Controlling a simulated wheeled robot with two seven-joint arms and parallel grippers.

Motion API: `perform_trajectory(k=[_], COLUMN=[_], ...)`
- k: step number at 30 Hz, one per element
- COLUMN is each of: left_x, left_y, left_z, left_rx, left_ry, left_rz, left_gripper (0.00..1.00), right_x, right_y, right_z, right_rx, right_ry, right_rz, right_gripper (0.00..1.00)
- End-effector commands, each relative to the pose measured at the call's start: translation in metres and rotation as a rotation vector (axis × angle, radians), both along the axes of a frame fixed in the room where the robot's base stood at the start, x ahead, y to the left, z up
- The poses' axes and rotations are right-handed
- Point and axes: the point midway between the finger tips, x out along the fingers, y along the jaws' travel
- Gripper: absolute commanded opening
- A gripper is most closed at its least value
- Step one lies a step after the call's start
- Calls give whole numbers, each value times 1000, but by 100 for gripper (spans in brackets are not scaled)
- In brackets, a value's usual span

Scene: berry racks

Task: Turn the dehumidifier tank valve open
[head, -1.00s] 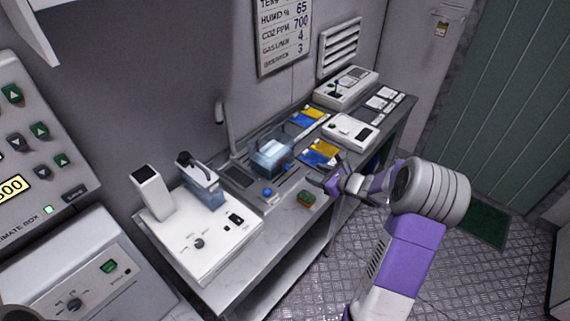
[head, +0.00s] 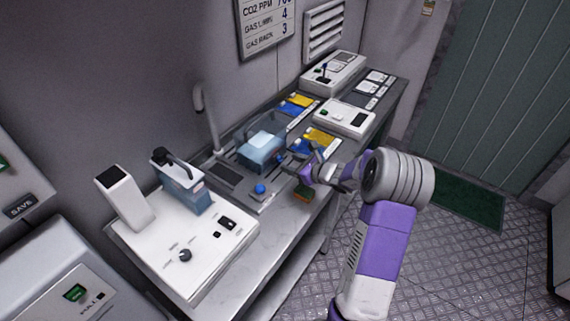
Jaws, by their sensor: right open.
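A clear blue tank (head: 262,150) sits in the sink area of the bench in the head view. Another blue tank with a black handle (head: 183,188) stands in the white machine (head: 180,240) at the left. A small round blue knob (head: 260,189) is on the bench in front of the sink; I cannot tell which part is the valve. My right gripper (head: 291,173) is open and empty, just right of the clear tank and above the bench's front part. It looks close to the tank, but contact cannot be told. My left gripper is out of view.
A curved tap (head: 206,118) rises behind the sink. Yellow-blue packets (head: 318,139) and a white scale-like device (head: 345,117) lie farther right. The floor (head: 455,265) at the right is open.

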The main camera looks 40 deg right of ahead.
Motion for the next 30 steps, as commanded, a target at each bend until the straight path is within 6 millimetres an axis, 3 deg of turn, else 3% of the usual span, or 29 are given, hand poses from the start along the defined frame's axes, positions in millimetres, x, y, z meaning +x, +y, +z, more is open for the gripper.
perform_trajectory(k=[7, 18, 28, 30], left_x=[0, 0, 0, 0], left_y=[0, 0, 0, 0], left_z=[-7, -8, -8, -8], left_rx=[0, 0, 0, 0], left_ry=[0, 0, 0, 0], left_rz=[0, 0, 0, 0], left_gripper=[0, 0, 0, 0], right_x=[30, 36, 36, 36], right_y=[4, 5, 4, 4], right_z=[-13, -15, -15, -15], right_rx=[1, 1, 1, 1], right_ry=[-1, 0, 0, 0], right_rz=[1, 0, 0, 0], right_gripper=[51, 51, 1, 0])
